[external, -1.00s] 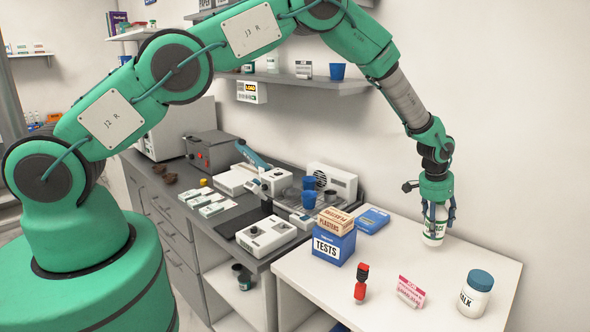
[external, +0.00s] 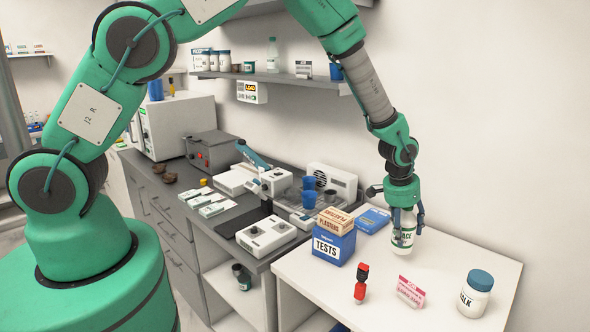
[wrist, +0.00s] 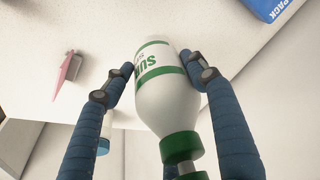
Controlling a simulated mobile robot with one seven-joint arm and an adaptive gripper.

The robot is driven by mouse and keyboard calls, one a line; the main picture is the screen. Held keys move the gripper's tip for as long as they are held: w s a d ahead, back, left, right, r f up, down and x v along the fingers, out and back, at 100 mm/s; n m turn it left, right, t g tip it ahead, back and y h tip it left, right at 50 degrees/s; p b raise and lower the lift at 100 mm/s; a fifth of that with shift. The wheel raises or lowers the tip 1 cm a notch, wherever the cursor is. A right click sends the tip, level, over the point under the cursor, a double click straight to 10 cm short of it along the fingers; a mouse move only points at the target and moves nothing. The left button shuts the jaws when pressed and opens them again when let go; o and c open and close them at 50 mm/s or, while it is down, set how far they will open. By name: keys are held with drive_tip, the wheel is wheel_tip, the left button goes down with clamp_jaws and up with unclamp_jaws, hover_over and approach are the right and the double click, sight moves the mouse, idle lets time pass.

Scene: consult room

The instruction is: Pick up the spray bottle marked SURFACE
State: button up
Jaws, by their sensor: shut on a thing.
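The SURFACE spray bottle (external: 403,236) is white with green bands and is held upright over the right-hand white table in the external view. In the wrist view the bottle (wrist: 165,90) shows part of its label upside down and a green collar near the camera. My gripper (external: 404,217) is shut on the bottle, with blue fingers on both sides of its body in the wrist view (wrist: 165,75). The fingers hide part of the label in the external view. I cannot tell how far its base is above the table.
On the white table (external: 410,322) stand a blue TESTS box (external: 333,247) with a PLASTERS box (external: 335,222) on top, a blue pack (external: 373,219), a red-topped item (external: 361,284), a pink card (external: 410,291) and a blue-lidded jar (external: 474,296).

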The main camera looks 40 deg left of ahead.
drive_tip(key=shift+s+a+r, duration=0.15)
drive_tip(key=shift+s+a, duration=0.2)
drive_tip(key=shift+s, duration=0.4)
drive_tip(key=shift+r, duration=0.15)
